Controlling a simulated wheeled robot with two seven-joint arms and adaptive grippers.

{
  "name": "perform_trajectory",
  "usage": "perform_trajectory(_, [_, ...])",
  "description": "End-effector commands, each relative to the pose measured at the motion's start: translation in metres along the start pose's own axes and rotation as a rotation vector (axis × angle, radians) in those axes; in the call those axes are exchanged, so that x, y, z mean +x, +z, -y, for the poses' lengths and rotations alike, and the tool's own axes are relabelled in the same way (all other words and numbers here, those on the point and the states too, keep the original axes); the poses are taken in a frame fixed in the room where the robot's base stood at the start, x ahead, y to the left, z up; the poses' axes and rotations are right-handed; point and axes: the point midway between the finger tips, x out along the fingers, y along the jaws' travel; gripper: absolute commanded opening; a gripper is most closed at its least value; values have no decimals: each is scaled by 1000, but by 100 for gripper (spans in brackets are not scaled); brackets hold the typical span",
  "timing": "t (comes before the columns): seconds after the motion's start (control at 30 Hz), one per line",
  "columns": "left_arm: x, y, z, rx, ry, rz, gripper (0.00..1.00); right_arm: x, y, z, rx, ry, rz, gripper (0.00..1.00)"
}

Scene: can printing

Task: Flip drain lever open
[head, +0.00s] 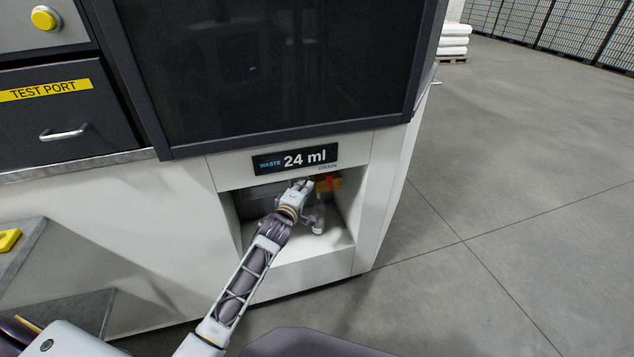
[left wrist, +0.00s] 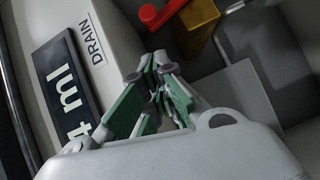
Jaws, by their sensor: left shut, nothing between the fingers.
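The drain lever (left wrist: 160,14) is red and sits on a brass-coloured valve body (left wrist: 197,22) in the left wrist view. In the head view the red lever (head: 331,181) shows small at the back of the white recess, under the waste display. My left gripper (head: 303,184) reaches into the recess, just left of the lever. Its green-padded fingers (left wrist: 158,62) are shut and empty, and they appear apart from the lever. Part of the valve is hidden behind my gripper in the head view. My right gripper is not in view.
The display (head: 295,158) reads "WASTE 24 ml", with a DRAIN label (left wrist: 97,52) beside it. The recess has side walls and a floor (head: 330,245) around my arm. A test port drawer (head: 62,105) is at the left. Open floor (head: 480,200) lies to the right.

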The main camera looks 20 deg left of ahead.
Motion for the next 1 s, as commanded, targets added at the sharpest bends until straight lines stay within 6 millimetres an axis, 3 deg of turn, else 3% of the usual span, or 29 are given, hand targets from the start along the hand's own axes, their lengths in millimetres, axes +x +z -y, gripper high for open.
perform_trajectory(0.33, [28,0,0,1,1,0,0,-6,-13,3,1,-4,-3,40])
perform_trajectory(0.67, [48,23,0,1,1,1,0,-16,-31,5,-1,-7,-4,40])
perform_trajectory(1.0, [54,28,0,1,0,1,0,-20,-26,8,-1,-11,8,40])
